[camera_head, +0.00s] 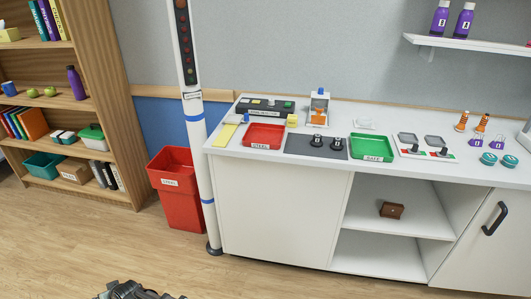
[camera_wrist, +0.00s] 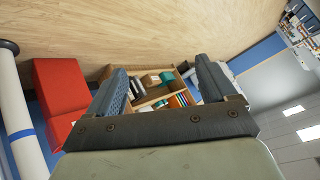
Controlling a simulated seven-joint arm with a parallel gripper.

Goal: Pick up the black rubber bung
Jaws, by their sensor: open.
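Two small black pieces stand on a dark grey mat (camera_head: 298,145) on the white counter: a left one (camera_head: 316,142) and a right one (camera_head: 337,143). They are too small to tell which, if either, is the black rubber bung. My gripper (camera_head: 135,291) shows only in part at the bottom edge of the head view, low over the floor and far from the counter. In the wrist view my gripper (camera_wrist: 163,72) has its two fingers wide apart with nothing between them. The black pieces do not show in the wrist view.
A red tray (camera_head: 264,131) and a green tray (camera_head: 372,140) flank the mat. A white post (camera_head: 200,150) stands at the counter's left end, beside a red bin (camera_head: 176,200). A wooden bookshelf (camera_head: 117,110) stands at left. The floor in front is clear.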

